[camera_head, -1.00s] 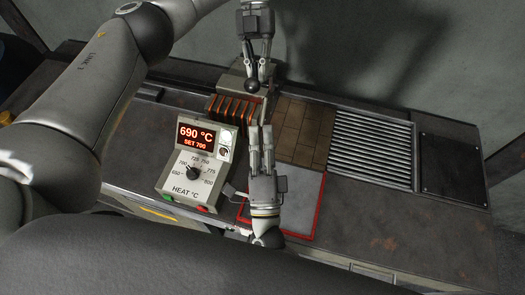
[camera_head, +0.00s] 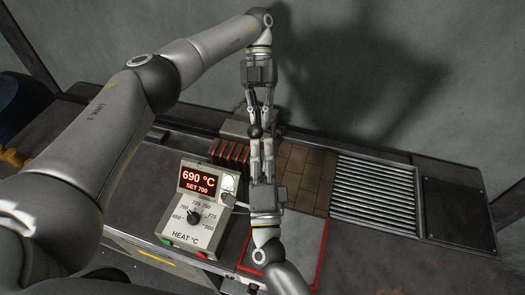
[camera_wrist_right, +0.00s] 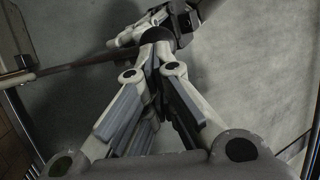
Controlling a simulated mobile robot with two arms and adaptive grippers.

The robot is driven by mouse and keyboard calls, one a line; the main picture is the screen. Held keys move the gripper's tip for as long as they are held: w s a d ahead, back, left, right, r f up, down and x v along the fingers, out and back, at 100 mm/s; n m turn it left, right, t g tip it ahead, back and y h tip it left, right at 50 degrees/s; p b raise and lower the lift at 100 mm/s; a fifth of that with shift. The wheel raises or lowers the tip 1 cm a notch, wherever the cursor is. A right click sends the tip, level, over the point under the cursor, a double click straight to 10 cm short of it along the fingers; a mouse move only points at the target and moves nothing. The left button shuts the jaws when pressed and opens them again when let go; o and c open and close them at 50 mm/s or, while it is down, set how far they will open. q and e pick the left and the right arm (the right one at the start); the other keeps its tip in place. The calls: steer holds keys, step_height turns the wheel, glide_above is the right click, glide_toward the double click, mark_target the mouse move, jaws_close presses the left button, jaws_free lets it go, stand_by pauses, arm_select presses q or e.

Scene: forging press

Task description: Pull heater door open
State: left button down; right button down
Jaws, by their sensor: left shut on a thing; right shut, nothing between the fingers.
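The heater (camera_head: 237,128) is a grey box at the back of the bench, with glowing orange slots (camera_head: 231,153) in front. Its door is largely hidden behind my grippers, so I cannot tell how far open it is. My left gripper (camera_head: 256,124) comes down from above and is shut on a black ball knob (camera_head: 255,132). The knob also shows in the right wrist view (camera_wrist_right: 157,36), with a dark rod (camera_wrist_right: 85,63) running left. My right gripper (camera_head: 260,143) points up from below, shut and empty, its tips close beneath the knob; contact is unclear.
A heat control box (camera_head: 207,208) reading 690 °C, set 700, stands left of my right gripper. To the right lie brown bricks (camera_head: 303,172), a ribbed grate (camera_head: 375,195) and a dark plate (camera_head: 455,210). A red-edged grey pad (camera_head: 300,240) lies in front.

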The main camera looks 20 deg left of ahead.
arm_select(q)
steer(key=shift+s+d+f, duration=0.2)
steer(key=shift+s+d, duration=0.05)
steer(key=shift+s, duration=0.05)
arm_select(e)
steer(key=shift+w+d+r, duration=0.2)
steer(key=shift+w+r, duration=0.4)
steer(key=shift+r, duration=0.35)
arm_select(q)
steer(key=c, duration=1.8)
jaws_free()
steer(key=shift+o, duration=1.3)
steer(key=shift+w+a, duration=0.1)
steer(key=shift+w, duration=0.05)
steer(key=shift+w+a, duration=0.1)
steer(key=shift+w, duration=0.05)
arm_select(e)
steer(key=shift+a+f, duration=0.2)
steer(key=shift+f, duration=0.1)
arm_select(q)
steer(key=shift+r, duration=0.1)
